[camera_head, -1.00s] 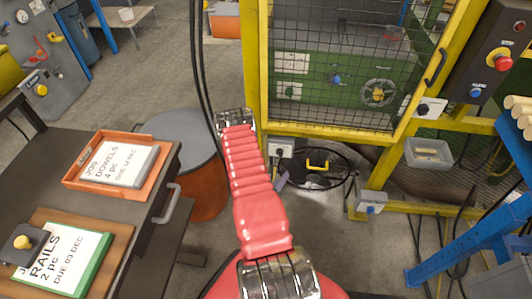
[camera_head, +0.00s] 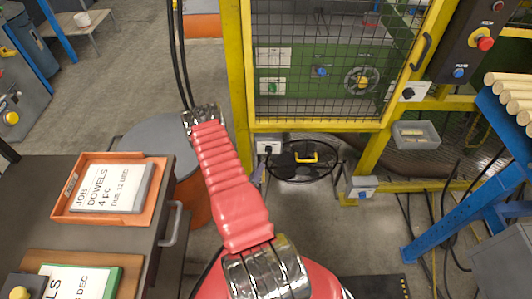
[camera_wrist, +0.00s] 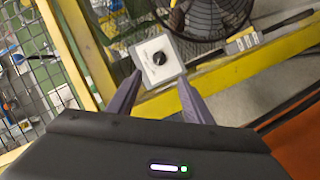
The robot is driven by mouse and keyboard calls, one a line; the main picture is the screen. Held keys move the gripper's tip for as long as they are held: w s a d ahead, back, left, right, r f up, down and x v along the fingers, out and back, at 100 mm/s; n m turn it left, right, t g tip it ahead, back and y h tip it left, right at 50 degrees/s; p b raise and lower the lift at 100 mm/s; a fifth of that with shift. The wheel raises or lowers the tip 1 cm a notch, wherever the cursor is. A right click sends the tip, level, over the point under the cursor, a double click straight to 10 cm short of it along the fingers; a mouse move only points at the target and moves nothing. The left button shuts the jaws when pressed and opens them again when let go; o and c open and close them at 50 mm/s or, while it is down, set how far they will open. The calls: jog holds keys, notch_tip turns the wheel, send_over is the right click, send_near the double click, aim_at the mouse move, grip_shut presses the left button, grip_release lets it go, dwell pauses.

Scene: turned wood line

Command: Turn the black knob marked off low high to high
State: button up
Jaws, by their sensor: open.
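The black knob (camera_wrist: 159,58) sits on a pale square plate (camera_wrist: 150,50) of a small box in the wrist view. Its printed marks are too small to read. What looks like the same box (camera_head: 268,146) is at the cage's lower yellow beam in the head view, right of my arm. My gripper (camera_wrist: 160,76) is open and empty, with its two dark fingers pointing toward the plate, one low at each side of it in the picture. I cannot tell how far the tips are from the knob, but they do not grip it. The gripper is not clear in the head view.
Another box with a black knob (camera_head: 409,93) is at the right. A table with an orange tray (camera_head: 70,205) stands left, near my arm.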

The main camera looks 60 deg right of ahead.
aim_at(269, 151)
jog(key=x, duration=1.3)
jog(key=shift+d, duration=0.3)
jog(key=shift+w, duration=0.1)
jog(key=shift+c, duration=0.3)
